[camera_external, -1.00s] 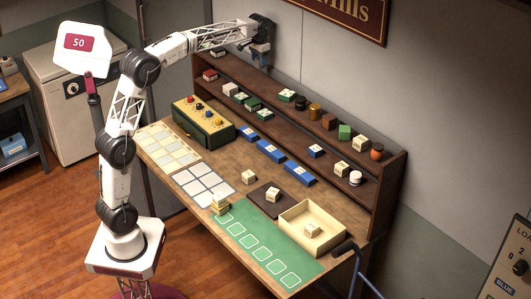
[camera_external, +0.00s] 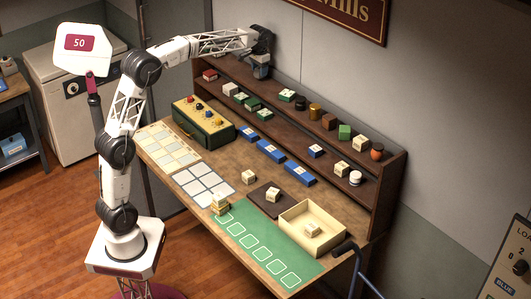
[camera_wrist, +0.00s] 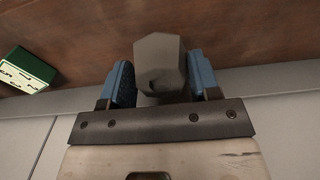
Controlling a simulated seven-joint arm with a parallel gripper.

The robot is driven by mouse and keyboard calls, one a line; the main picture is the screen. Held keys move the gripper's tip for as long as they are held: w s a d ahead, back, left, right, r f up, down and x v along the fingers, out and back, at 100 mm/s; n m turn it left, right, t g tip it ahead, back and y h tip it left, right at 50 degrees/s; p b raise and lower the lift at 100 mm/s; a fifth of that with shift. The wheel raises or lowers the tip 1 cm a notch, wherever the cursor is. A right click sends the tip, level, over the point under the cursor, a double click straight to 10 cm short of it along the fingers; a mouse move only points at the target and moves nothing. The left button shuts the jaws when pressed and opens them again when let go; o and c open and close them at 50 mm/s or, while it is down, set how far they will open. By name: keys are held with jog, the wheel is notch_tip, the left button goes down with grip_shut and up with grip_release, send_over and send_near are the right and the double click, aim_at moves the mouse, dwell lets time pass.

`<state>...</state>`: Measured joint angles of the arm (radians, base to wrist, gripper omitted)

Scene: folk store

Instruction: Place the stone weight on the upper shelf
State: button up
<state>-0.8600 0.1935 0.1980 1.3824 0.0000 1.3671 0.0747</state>
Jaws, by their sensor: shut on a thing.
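The stone weight (camera_wrist: 160,62), a grey faceted block, sits between the two blue finger pads of my gripper (camera_wrist: 162,85) in the wrist view. My gripper is shut on it. In the outside view my gripper (camera_external: 261,72) is at the left part of the upper shelf (camera_external: 280,80), close above its board. The stone is too small and dark to make out there. I cannot tell whether it touches the shelf. In the wrist view the brown shelf board (camera_wrist: 250,30) lies beyond the stone.
A green and white block (camera_wrist: 27,72) lies left of the stone in the wrist view. On the upper shelf, right of my gripper, stand a green and white block (camera_external: 287,95), a dark jar (camera_external: 300,103) and several other goods. The grey wall (camera_external: 440,110) is close behind.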

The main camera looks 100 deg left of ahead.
jog(key=shift+f, duration=1.15)
jog(key=shift+f, duration=0.1)
jog(key=o, duration=1.1)
notch_tip(320, 180, up, 12)
jog(key=shift+r, duration=0.1)
